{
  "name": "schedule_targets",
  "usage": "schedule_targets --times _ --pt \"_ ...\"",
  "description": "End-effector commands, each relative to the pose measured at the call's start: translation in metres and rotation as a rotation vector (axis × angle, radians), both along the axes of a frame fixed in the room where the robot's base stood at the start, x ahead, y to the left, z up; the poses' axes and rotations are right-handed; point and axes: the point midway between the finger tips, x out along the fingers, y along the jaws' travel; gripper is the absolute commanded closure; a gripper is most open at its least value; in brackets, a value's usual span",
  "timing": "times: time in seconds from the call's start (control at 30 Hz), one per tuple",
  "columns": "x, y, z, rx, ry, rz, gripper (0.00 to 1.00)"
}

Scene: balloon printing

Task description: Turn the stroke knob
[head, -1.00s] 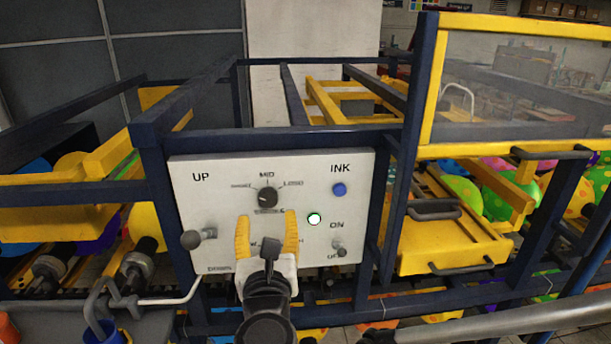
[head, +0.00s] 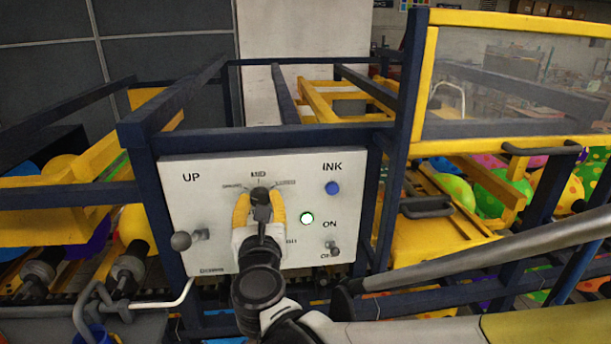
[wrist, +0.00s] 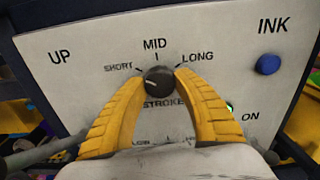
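The stroke knob (wrist: 159,80) is a round black dial on a white control panel (head: 213,168), under SHORT, MID and LONG marks and above the word STROKE. A small pale line on the knob points left, towards the SHORT side. It also shows in the head view (head: 260,195). My gripper (wrist: 160,76) has its two yellow fingers on either side of the knob. The fingertips appear to touch its left and right edges, with no clear gap. In the head view, my gripper (head: 258,198) covers the panel's lower middle.
The panel also has an UP lever (head: 181,241) at left, a blue INK button (head: 332,188), a lit green-ringed light (head: 307,218) and an ON switch (head: 332,248) at right. Dark blue frame bars surround the panel. A yellow guarded section with balloons lies to the right.

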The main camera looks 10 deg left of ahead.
Motion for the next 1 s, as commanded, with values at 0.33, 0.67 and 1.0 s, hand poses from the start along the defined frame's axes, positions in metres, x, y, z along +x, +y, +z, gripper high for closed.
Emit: schedule_targets --times 0.33,0.67,1.0 --pt "0.0000 0.0001 -0.0002 0.053 0.013 0.000 0.95" --pt "-0.0003 0.0004 -0.0005 0.279 0.067 0.000 0.95" --pt "-0.0004 0.0012 -0.0002 0.595 0.143 0.000 0.95"
